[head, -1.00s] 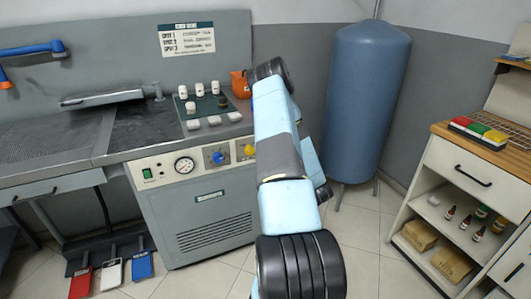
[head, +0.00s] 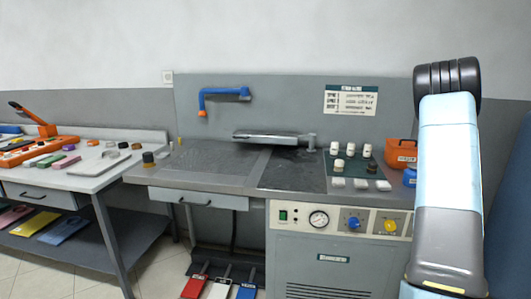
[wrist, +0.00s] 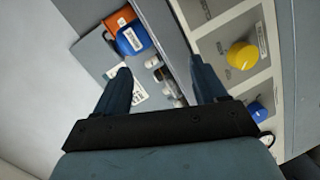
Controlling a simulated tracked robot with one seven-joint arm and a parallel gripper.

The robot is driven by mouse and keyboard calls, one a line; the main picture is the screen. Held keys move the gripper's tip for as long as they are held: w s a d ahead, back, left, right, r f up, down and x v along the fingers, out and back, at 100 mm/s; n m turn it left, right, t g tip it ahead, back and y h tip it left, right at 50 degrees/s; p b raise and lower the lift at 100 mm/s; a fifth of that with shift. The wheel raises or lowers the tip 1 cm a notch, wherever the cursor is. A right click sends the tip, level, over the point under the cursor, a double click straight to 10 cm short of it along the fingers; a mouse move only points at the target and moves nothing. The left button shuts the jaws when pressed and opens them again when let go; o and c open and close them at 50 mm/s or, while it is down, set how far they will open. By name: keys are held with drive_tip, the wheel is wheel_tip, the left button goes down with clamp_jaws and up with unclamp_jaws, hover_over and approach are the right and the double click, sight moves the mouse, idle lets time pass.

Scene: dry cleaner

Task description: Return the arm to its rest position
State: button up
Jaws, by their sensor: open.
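My arm stands raised at the right side of the head view, with light blue links and a black ribbed joint at the top; its gripper end is hidden there. In the wrist view my gripper (wrist: 160,85) is open, its two dark blue fingers well apart with nothing between them. Beyond the fingers lie the spotting station's worktop and its control panel (wrist: 238,55), seen tilted, with a yellow knob (wrist: 242,55) and a blue knob (wrist: 257,112).
The grey spotting table (head: 205,165) fills the middle of the head view, with white-capped bottles, white blocks and an orange box (head: 401,153) near my arm. A side table (head: 95,180) with brushes stands left. A blue tank (head: 508,200) stands behind my arm.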

drive_tip(key=s+a+r+m+g+y, duration=0.1)
drive_tip(key=s+a+r+m+g, duration=0.15)
drive_tip(key=a+r, duration=0.75)
drive_tip(key=s+a+r+m+g+y, duration=0.1)
drive_tip(key=s+a+r+m+g, duration=0.2)
drive_tip(key=a+r, duration=0.7)
drive_tip(key=s+a+r+m+g+y, duration=0.1)
drive_tip(key=s+a+r+m+y, duration=0.1)
drive_tip(key=s+a, duration=0.7)
drive_tip(key=s+a+r+m+g+y, duration=0.1)
drive_tip(key=s+a+r, duration=0.3)
drive_tip(key=s+a, duration=0.5)
drive_tip(key=s+m+g, duration=0.1)
drive_tip(key=s, duration=0.7)
drive_tip(key=shift+s+a+y, duration=0.2)
drive_tip(key=shift+s+y, duration=0.05)
drive_tip(key=shift+y, duration=0.15)
drive_tip(key=shift+o, duration=0.2)
drive_tip(key=shift+m, duration=0.25)
